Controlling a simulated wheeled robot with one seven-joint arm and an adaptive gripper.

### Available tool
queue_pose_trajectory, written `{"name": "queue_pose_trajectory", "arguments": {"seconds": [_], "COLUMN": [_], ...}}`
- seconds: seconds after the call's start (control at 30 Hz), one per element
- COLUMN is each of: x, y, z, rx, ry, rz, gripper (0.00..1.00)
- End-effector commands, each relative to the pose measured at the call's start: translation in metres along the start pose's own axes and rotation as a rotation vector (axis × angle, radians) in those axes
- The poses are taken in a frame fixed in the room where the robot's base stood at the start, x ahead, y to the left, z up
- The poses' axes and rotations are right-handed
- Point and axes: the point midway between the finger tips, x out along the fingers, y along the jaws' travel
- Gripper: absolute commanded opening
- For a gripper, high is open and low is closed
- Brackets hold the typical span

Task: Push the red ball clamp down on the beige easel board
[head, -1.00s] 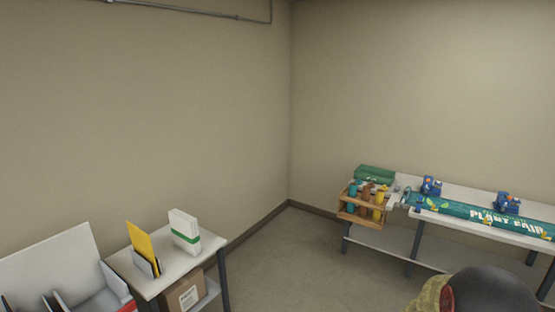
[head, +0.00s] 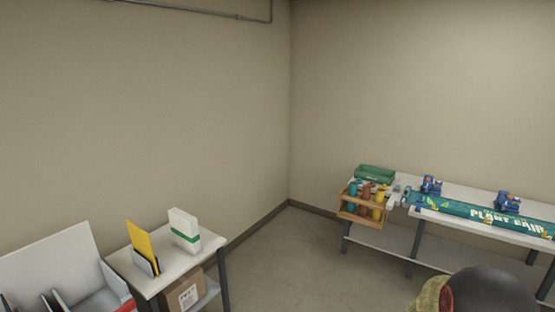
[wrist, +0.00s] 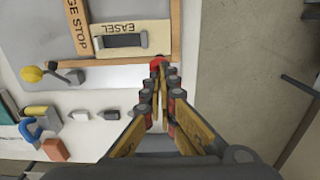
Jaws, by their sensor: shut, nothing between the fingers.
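In the wrist view, the red ball (wrist: 157,61) of the clamp shows just beyond my fingertips, at the right edge of the beige easel board (wrist: 152,36). The board carries an "EASEL" label and a dark slot. My gripper (wrist: 158,78) is shut and empty, with its tips right at the red ball. I cannot tell whether they touch it. The fingers hide the rest of the red ball clamp, so its lever position is unclear. The head view does not show the board or the red ball.
A yellow ball clamp (wrist: 33,74) sits left of my gripper. Small blue and orange items lie on the white table (wrist: 85,130). Floor (wrist: 235,80) is open to the right. In the head view, a side table (head: 200,262) and a banner table (head: 450,190) stand apart.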

Motion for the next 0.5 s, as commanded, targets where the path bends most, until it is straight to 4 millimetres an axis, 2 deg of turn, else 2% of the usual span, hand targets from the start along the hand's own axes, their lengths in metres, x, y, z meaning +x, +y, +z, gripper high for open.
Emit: {"name": "queue_pose_trajectory", "arguments": {"seconds": [0.5], "x": [0.0109], "y": [0.0], "z": [0.0045], "rx": [0.0], "ry": [0.001], "rz": [0.0], "gripper": [0.0]}}
